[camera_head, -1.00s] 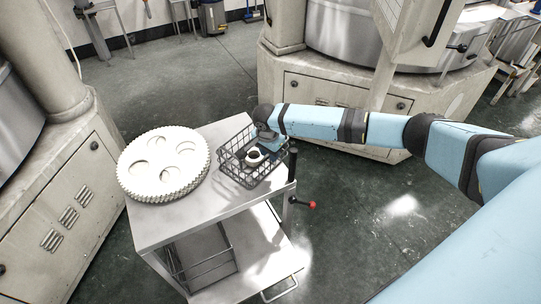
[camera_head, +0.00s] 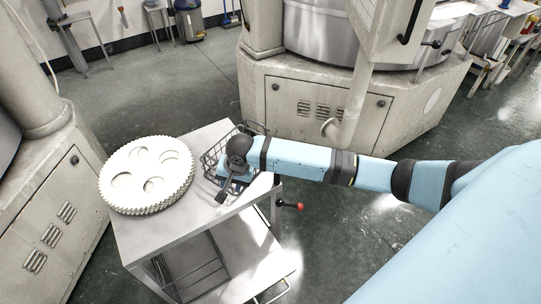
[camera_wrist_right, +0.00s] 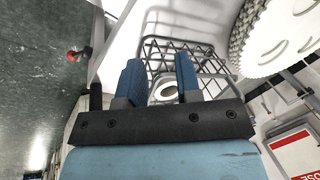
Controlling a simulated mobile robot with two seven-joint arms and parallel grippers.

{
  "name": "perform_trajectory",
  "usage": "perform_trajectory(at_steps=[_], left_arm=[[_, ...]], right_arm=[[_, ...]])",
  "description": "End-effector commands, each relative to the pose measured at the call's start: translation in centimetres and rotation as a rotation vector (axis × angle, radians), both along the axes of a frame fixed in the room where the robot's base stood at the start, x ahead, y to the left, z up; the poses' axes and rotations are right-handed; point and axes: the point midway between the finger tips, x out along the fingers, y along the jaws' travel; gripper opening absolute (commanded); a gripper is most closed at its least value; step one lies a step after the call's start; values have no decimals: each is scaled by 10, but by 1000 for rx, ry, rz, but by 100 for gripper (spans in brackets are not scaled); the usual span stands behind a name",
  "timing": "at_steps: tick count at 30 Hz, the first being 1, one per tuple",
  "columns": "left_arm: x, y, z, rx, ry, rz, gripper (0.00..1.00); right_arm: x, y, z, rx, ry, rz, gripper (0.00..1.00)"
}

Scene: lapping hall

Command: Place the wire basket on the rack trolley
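The dark wire basket (camera_head: 212,160) sits at the right back part of the pale trolley top (camera_head: 165,232), partly hidden behind my right gripper and wrist. In the right wrist view the basket (camera_wrist_right: 205,52) lies just beyond the fingers, with a white ring-like part (camera_wrist_right: 165,90) inside. My right gripper (camera_head: 226,186) is over the basket's near side. Its two blue fingers (camera_wrist_right: 160,78) stand apart, and I see no wire clamped between them. Whether they touch the basket is unclear. My left gripper is out of view.
A stack of white toothed discs (camera_head: 147,175) takes up the left of the trolley top. A red-knobbed lever (camera_head: 299,206) sticks out at the trolley's right side. Large machines stand at left (camera_head: 50,215) and behind (camera_head: 300,100). Green floor is free on the right.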

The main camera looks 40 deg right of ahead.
Motion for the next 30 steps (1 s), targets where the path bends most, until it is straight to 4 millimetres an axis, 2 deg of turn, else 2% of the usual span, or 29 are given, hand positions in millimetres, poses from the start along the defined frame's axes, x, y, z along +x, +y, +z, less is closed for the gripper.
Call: perform_trajectory(at_steps=[1,6,12,18,24,30], left_arm=[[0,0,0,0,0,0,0],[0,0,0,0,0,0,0],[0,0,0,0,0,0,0],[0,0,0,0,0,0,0],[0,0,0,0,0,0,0],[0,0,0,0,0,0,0]], right_arm=[[-15,17,-14,34,-32,65,32],[-54,57,-40,102,-209,275,32],[-100,80,-57,98,-440,454,32],[-150,78,-66,-19,-656,582,32],[-202,56,-68,-233,-804,693,32],[-235,35,-67,-402,-858,774,32]])
